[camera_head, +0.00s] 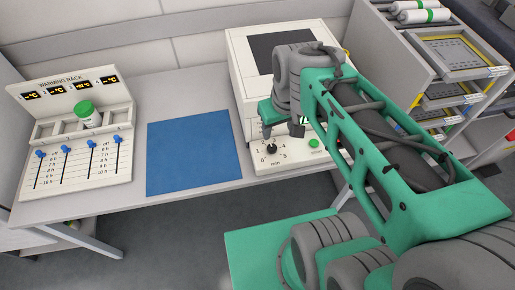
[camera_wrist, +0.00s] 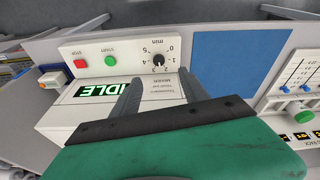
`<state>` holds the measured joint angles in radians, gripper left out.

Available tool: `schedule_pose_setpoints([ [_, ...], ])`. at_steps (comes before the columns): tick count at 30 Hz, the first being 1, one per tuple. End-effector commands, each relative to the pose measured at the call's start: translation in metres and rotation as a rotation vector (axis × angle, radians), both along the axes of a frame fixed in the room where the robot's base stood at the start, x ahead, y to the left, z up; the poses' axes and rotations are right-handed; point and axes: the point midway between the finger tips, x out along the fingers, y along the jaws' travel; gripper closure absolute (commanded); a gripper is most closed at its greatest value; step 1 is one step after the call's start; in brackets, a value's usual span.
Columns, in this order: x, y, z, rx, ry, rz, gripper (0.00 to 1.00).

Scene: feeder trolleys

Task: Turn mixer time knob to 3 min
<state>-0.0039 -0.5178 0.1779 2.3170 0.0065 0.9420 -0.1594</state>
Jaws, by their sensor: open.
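The mixer (camera_head: 240,62) is a cream box with a dark square on top, standing right of the blue mat. Its time knob (camera_head: 271,148) is a small black dial on the front panel, with numbers around it and "min" below. In the wrist view, turned upside down, the knob (camera_wrist: 158,60) shows clear of the fingers; its pointer setting is too small to tell. My gripper (camera_head: 282,128) is over the mixer's front, near the knob. In the wrist view its two grey fingers (camera_wrist: 159,78) are apart and empty, with the knob just beyond the gap between their tips.
The green start button (camera_wrist: 110,61) and red stop button (camera_wrist: 80,64) sit beside the knob; a display (camera_wrist: 98,92) reads IDLE. A blue mat (camera_head: 193,150) lies bare. A warming rack (camera_head: 85,160) with sliders and a green-lidded jar (camera_head: 88,115) stands left. Shelved trays (camera_head: 455,55) stand right.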

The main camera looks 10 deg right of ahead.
Motion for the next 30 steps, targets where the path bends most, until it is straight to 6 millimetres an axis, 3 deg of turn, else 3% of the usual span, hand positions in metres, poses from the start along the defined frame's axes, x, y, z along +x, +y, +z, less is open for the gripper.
schedule_pose_setpoints([
  [1,0.014,-0.002,-0.024,-0.013,0.061,0.062,0.48],
  [6,0.049,-0.004,-0.073,-0.032,0.197,0.271,0.48],
  [13,0.055,-0.003,-0.102,-0.033,0.227,0.329,0.48],
  [21,0.055,-0.004,-0.150,-0.034,0.226,0.326,0.48],
  [30,0.056,-0.004,-0.160,-0.035,0.221,0.325,0.48],
])
